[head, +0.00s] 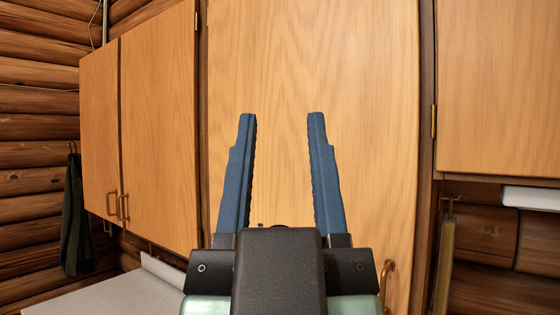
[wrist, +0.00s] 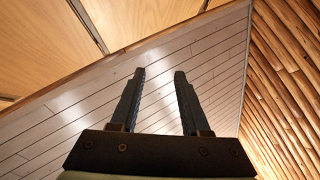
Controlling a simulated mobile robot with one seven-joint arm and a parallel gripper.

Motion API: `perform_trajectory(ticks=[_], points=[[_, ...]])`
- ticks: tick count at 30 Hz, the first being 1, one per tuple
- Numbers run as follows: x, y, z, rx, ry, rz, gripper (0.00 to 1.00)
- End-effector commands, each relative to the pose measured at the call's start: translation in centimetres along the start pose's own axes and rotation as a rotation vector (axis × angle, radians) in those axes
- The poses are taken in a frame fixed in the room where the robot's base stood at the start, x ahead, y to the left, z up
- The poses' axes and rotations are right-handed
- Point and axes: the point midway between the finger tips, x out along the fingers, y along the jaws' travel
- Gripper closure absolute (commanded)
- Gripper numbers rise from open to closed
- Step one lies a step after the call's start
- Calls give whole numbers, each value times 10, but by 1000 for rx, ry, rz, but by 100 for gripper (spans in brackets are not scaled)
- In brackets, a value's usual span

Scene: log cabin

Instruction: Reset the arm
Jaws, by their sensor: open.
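My gripper (head: 281,116) is raised in the middle of the head view, in front of a tall wooden cabinet door (head: 285,60). Its two blue fingers point up and are spread apart, with nothing between them. In the wrist view my gripper (wrist: 159,72) also shows open and empty. Behind it there are white ceiling boards (wrist: 70,130). The fingers do not appear to touch anything.
Wooden cabinets stand at the left (head: 155,130) and upper right (head: 500,85). A grey counter (head: 110,297) is at the lower left. A dark cloth (head: 76,220) hangs on the log wall (head: 35,150). A brass handle (head: 386,280) is beside my wrist in the picture.

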Motion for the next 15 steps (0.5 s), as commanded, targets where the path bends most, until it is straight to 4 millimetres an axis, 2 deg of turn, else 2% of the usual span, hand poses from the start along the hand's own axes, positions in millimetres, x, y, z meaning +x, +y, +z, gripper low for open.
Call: perform_trajectory(ticks=[1, 4, 11, 15], points=[[-1, -1, -9, 16, 28, -2, 54], [-1, -1, -15, 27, 46, -3, 54], [-1, -1, -14, 25, 41, -3, 54], [-13, -1, 0, 25, 40, -3, 54]])
